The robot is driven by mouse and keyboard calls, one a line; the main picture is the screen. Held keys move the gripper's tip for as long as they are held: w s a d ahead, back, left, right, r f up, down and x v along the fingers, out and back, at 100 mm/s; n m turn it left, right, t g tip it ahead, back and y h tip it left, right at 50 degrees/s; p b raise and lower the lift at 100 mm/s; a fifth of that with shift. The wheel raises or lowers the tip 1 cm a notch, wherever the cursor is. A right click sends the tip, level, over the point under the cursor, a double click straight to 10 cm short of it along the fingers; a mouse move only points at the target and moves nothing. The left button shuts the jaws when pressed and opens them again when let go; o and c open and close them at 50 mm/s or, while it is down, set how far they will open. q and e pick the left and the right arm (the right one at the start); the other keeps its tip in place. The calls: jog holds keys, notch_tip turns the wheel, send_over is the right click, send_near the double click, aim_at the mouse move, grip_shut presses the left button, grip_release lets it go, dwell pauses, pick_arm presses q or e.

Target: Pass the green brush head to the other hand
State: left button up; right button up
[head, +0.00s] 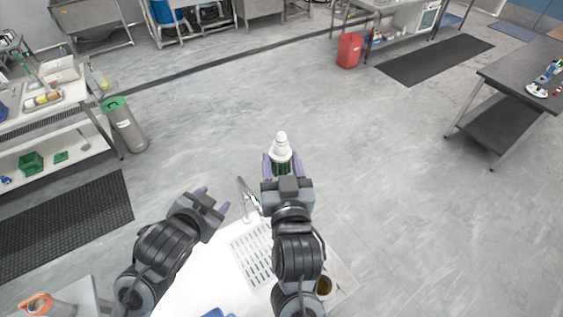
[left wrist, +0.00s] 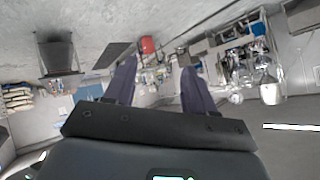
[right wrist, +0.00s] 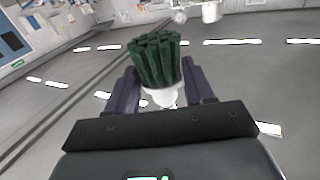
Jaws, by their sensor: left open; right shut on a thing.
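The green brush head has dark green bristles and a white cap. In the head view its white cap (head: 281,148) points up the picture from my right gripper (head: 282,162), with some green showing between the fingers. In the right wrist view the green bristles (right wrist: 155,60) and white base sit between the fingers of my right gripper, which is shut on the brush head. My left gripper (head: 213,199) is open and empty, lower and to the left of the brush head. The left wrist view shows its two fingers (left wrist: 158,78) spread with nothing between.
Below my arms is a white sink unit (head: 190,288) with a slotted drain board (head: 252,257) and a metal faucet (head: 249,192). A cup (head: 324,286) with brown contents stands at its right. A grey bin with a green top (head: 124,125) stands left. The floor ahead is clear.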

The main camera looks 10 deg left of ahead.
pick_arm(q)
jog(key=s+d+f+n+g+h, duration=0.1)
jog(key=s+f+g, duration=0.6)
jog(key=s+f, duration=1.1)
jog(key=shift+s+d+f+n, duration=0.3)
jog(key=shift+d+f+n, duration=0.3)
jog(key=shift+f+n, duration=0.15)
